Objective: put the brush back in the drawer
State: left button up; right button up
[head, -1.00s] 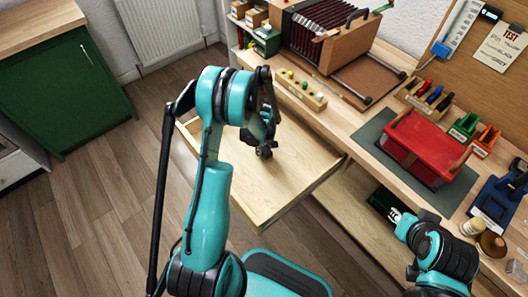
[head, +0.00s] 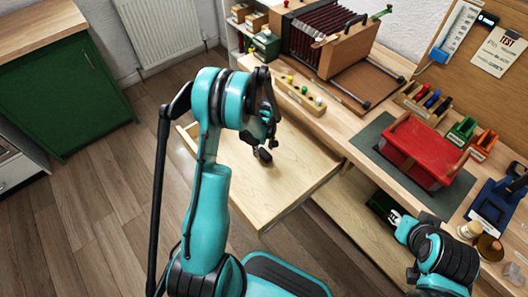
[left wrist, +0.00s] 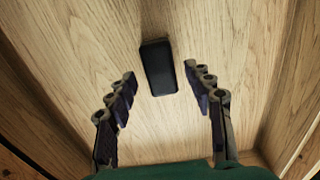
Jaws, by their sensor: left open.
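The open wooden drawer (head: 285,195) sticks out from the workbench in the head view. A small black block with rounded corners, which looks like the brush (left wrist: 157,67), lies flat on the drawer's bottom in the left wrist view. It also shows in the head view (head: 264,156); no bristles are visible. My left gripper (left wrist: 166,88) is open and points down over the drawer. Its two fingers stand apart to either side in the wrist view, with the black block between and beyond the fingertips, touching neither.
On the bench stand the bellows model (head: 325,40), a block with coloured pegs (head: 300,95), a red-covered piece (head: 420,150) on a dark mat and small tool bins (head: 462,131). A green cabinet (head: 65,95) stands at left. The drawer's bottom around the block is bare.

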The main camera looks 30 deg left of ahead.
pick_arm(q)
notch_tip(320, 180, up, 9)
jog(key=p, duration=0.3)
notch_tip(320, 180, up, 15)
jog(key=m+t, duration=0.3)
jog(key=m, duration=0.3)
send_over(264, 153)
jog(key=s+d, duration=0.6)
jog(key=d, duration=0.1)
jog(key=s+d+r+m+t, duration=0.2)
jog(key=s+m, duration=0.1)
jog(key=s, duration=0.3)
jog(key=s+d+r+m+t, duration=0.2)
jog(key=s+d+r+m, duration=0.1)
jog(key=s, duration=0.3)
jog(key=shift+d+r+m, duration=0.15)
jog(key=shift+r+m, duration=0.05)
jog(key=shift+m, duration=0.6)
